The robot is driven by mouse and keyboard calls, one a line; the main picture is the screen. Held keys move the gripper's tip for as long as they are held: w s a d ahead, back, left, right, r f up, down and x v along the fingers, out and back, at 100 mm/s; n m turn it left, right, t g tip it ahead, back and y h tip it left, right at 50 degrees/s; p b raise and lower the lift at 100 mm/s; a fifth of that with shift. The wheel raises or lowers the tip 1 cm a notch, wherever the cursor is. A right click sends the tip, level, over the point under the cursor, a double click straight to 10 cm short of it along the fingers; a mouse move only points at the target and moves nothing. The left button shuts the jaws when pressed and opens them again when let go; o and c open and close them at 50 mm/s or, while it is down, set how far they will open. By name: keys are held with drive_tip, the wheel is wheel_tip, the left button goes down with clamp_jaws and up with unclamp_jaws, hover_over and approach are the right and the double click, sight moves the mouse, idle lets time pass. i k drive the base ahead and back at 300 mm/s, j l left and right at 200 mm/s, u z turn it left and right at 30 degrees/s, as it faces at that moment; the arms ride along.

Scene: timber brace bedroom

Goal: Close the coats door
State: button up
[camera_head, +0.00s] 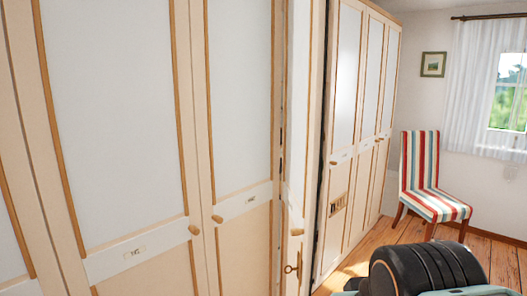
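A row of cream wardrobe doors with white panels and wooden trim runs along the left and centre. One narrow-looking door (297,120) stands ajar, seen at a steep angle, with a round wooden knob (297,232) and a key (292,268) low on it. A dark gap (320,200) shows along its right side. Small label plates (250,199) on the doors are too small to read, so I cannot confirm which door is the coats one. My gripper is out of view; only a black part of my arm shows at the lower right, apart from the doors.
The doors nearer on the left (115,110) and farther right (345,90) look flush. A striped chair (432,203) stands by the back wall under a small picture (433,64), beside a curtained window (509,90). Some wooden floor (400,234) is clear before the chair.

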sight(306, 22)
drive_tip(key=i+l+u, duration=0.15)
drive_tip(key=l, duration=0.3)
drive_tip(key=i+l+u, duration=0.2)
drive_tip(key=l, duration=0.25)
drive_tip(key=i+l+u, duration=0.15)
drive_tip(key=l, duration=0.35)
drive_tip(key=i+l+u, duration=0.15)
drive_tip(key=l, duration=0.35)
drive_tip(key=i+l+u, duration=0.2)
drive_tip(key=l, duration=0.35)
drive_tip(key=l+u, duration=0.15)
drive_tip(key=l, duration=0.4)
drive_tip(key=l+u, duration=0.45)
drive_tip(key=l, duration=0.7)
drive_tip(key=k, duration=0.05)
